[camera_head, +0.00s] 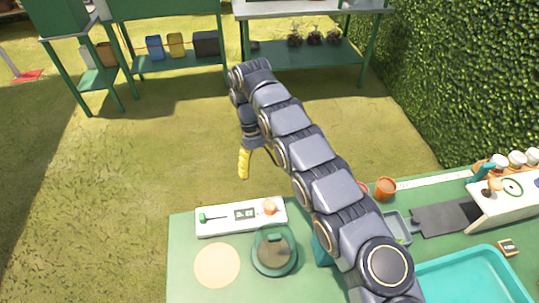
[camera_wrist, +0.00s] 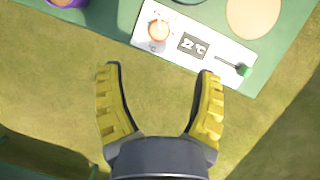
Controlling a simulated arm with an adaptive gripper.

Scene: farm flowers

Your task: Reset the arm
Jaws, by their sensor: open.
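My arm reaches up and away over the table in the head view, bent at its far end. My gripper (camera_head: 243,163) hangs down beyond the far edge of the green table, over the grass, with its yellow fingers low. In the wrist view my gripper (camera_wrist: 158,85) is open. Its two yellow ribbed fingers stand apart with only grass seen between them, and nothing is held.
A glass dome (camera_head: 275,250), a tan disc (camera_head: 217,265), an orange pot (camera_head: 385,189) and a teal tub (camera_head: 440,283) are nearby. Green shelves (camera_head: 175,62) stand behind; a hedge (camera_head: 450,90) is right.

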